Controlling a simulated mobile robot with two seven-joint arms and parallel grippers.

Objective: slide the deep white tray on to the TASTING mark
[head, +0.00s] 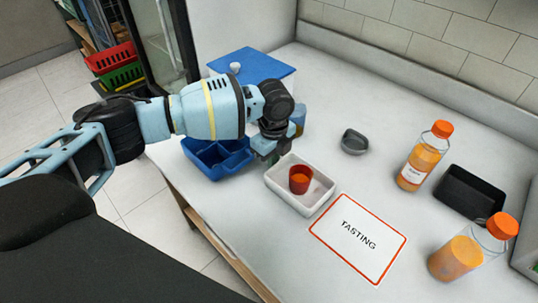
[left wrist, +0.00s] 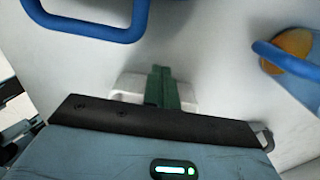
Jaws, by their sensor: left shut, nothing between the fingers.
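The deep white tray (head: 285,198) stands on the counter with a red cup (head: 300,180) of orange liquid in it. The TASTING mark (head: 358,237), a white card with an orange-red border, lies to the lower right of the tray. The tray is close to the mark's upper left edge, not on it. My left gripper (head: 268,158) points down at the tray's upper left end; whether it touches the tray I cannot tell. In the left wrist view its green fingers (left wrist: 162,88) are together with nothing between them. My right gripper is not in view.
A blue divided tray (head: 215,160) stands left of my gripper, near the counter edge. A grey dish (head: 354,142), a juice bottle (head: 423,157), a black tray (head: 470,190) and another bottle (head: 458,258) stand to the right.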

